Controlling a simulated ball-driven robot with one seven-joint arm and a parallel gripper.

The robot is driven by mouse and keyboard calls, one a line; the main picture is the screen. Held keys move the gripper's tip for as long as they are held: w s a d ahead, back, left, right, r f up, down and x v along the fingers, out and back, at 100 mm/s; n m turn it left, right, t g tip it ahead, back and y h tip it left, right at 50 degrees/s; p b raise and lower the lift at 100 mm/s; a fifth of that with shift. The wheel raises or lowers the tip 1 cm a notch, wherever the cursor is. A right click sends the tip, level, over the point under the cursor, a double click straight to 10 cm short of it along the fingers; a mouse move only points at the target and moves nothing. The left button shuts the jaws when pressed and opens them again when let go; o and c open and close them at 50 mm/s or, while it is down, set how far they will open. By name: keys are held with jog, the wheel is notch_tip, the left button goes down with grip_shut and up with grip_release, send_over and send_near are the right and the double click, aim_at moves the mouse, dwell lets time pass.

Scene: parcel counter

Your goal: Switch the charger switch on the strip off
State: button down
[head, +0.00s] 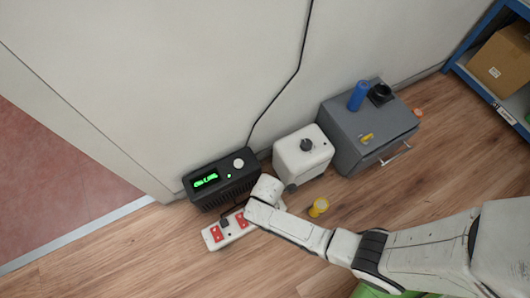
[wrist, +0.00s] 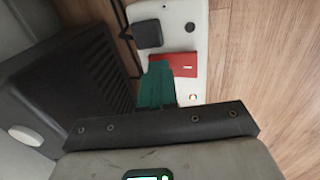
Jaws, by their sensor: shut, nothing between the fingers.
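The white power strip (head: 209,242) lies on the floor in front of the black charger-like unit. Two red switches show on it in the head view, a left one (head: 216,234) and a right one (head: 241,219). My forearm covers its right end. In the wrist view the strip (wrist: 199,14) carries a black plug, one red switch (wrist: 186,62) and a small light below it. My gripper (wrist: 158,70) is shut and empty, its teal fingers overlapping the left edge of that switch. I cannot tell whether they touch it. No switch label is readable.
The black unit (head: 222,184) with a green display stands against the wall, close to my gripper. A white box (head: 303,157) with a dark knob, a yellow object (head: 319,207) and a grey cabinet (head: 345,125) are to the right. The floor in front of the strip is clear.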

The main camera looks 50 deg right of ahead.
jog(key=shift+s, duration=0.15)
jog(key=shift+s+a+r+p, duration=0.2)
jog(key=shift+s+a+p, duration=0.05)
jog(key=shift+s+p, duration=0.35)
jog(key=shift+r, duration=0.1)
notch_tip(320, 180, up, 14)
jog(key=w+p, duration=0.1)
jog(key=p, duration=0.8)
jog(key=shift+w+d, duration=0.25)
jog(key=shift+w, duration=0.05)
jog(key=shift+f, duration=0.2)
jog(key=s+d+r+m, duration=0.3)
jog(key=r+m, duration=0.2)
jog(key=r, duration=0.3)
jog(key=s+d+r+m, duration=0.3)
jog(key=s+r+m, duration=0.15)
jog(key=r, duration=0.35)
jog(key=s+d+r+m, duration=0.3)
jog(key=r+m, duration=0.2)
jog(key=r, duration=0.2)
notch_tip(320, 180, up, 22)
jog(key=p, duration=2.1)
jog(key=shift+w+a+p, duration=0.2)
jog(key=shift+w+p, duration=0.1)
jog(key=shift+p, duration=0.1)
